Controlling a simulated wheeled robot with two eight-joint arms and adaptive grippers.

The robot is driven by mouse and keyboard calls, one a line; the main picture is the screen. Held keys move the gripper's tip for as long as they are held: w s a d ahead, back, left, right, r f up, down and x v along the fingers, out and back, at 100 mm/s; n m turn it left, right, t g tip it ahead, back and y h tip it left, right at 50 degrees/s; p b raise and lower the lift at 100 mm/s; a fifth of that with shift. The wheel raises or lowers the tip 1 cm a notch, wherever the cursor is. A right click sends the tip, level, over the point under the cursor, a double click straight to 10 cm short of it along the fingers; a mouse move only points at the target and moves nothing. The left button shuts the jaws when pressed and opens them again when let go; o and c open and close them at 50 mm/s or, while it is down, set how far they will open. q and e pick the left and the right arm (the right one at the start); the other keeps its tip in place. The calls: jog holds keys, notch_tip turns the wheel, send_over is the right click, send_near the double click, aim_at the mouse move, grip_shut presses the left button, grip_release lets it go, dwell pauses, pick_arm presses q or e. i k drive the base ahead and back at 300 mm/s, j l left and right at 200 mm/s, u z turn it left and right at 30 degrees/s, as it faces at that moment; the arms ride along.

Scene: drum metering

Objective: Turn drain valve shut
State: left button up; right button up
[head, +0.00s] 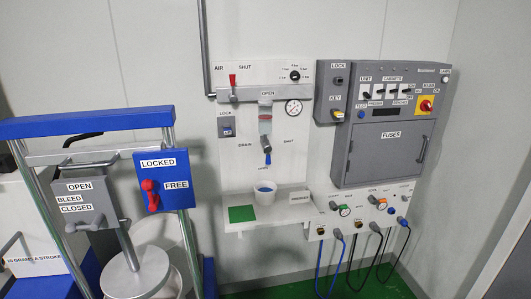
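Another label below the lever is too small to read surely. A white cup (264,193) with something blue inside stands on the shelf below the valve. Neither of my grippers shows in the head view, and nothing touches the lever.
The air valve's red lever (232,80) points up, left of a gauge (293,106). A grey fuse cabinet (390,130) is to the right. A blue frame with a LOCKED/FREE box (163,181) stands left, in front. The space before the drain valve looks clear.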

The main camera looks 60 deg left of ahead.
aim_at(267, 145)
jog(key=i+u, duration=0.3)
jog(key=u, duration=0.2)
jog(key=i+l+u, duration=0.15)
jog(key=i+u, duration=0.15)
jog(key=u, duration=0.2)
jog(key=i+l+u, duration=0.25)
jog(key=u, duration=0.2)
